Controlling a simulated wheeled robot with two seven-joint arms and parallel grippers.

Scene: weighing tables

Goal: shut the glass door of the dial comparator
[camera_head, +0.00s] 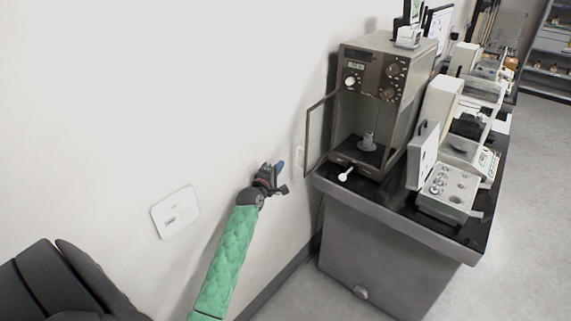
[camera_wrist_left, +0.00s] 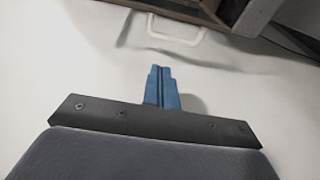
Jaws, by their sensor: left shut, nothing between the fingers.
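The dial comparator (camera_head: 383,62) is a tall brown and grey cabinet with dials, standing on the table at the wall. Its glass door (camera_head: 319,134) is a thin brown frame swung open to the left, with a pale handle (camera_head: 300,158) at its free edge. The handle also shows at the top of the left wrist view (camera_wrist_left: 176,38). A small metal weight (camera_head: 368,141) stands inside. My left gripper (camera_head: 279,176) is shut and empty, to the left of the door, below the handle and apart from it. Its blue fingertips (camera_wrist_left: 161,88) are together. My right gripper is not in view.
The dark-topped table (camera_head: 400,208) carries an opened case of weights (camera_head: 447,190) and several other balances to the right. A white wall plate (camera_head: 175,211) is at the left. The wall is close behind my left gripper. Bare floor lies at the right.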

